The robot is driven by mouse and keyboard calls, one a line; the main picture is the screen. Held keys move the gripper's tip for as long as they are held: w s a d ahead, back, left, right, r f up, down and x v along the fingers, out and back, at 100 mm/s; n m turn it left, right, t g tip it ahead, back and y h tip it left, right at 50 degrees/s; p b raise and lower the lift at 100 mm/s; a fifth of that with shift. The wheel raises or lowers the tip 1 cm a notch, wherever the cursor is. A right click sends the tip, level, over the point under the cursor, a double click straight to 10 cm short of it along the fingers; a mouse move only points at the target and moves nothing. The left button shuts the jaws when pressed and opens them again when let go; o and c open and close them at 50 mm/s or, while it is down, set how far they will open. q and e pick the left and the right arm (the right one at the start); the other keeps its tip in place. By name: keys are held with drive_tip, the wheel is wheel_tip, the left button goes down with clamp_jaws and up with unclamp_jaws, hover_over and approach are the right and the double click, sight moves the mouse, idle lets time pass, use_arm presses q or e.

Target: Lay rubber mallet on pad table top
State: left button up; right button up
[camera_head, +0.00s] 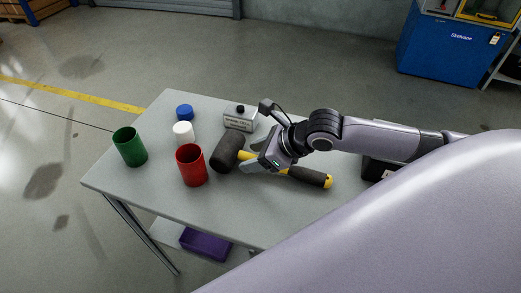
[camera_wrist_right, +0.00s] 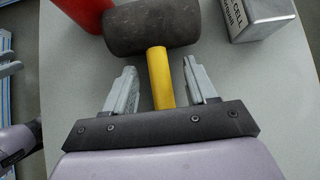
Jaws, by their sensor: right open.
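The rubber mallet (camera_head: 228,154) lies on the pad table top (camera_head: 150,195). It has a black head, a yellow shaft and a black grip with a yellow end. My right gripper (camera_head: 257,161) is over the shaft just behind the head. In the right wrist view, the open fingers of my right gripper (camera_wrist_right: 161,88) stand on either side of the mallet's yellow shaft (camera_wrist_right: 160,75), with a gap on both sides. The mallet's head (camera_wrist_right: 152,25) lies beyond the fingertips.
A red cup (camera_head: 191,166) stands close left of the mallet head. A grey metal block (camera_head: 240,118) is behind the mallet. The table's front left is clear.

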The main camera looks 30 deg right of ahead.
drive_tip(key=shift+p+v, duration=0.45)
drive_tip(key=shift+v, duration=5.55)
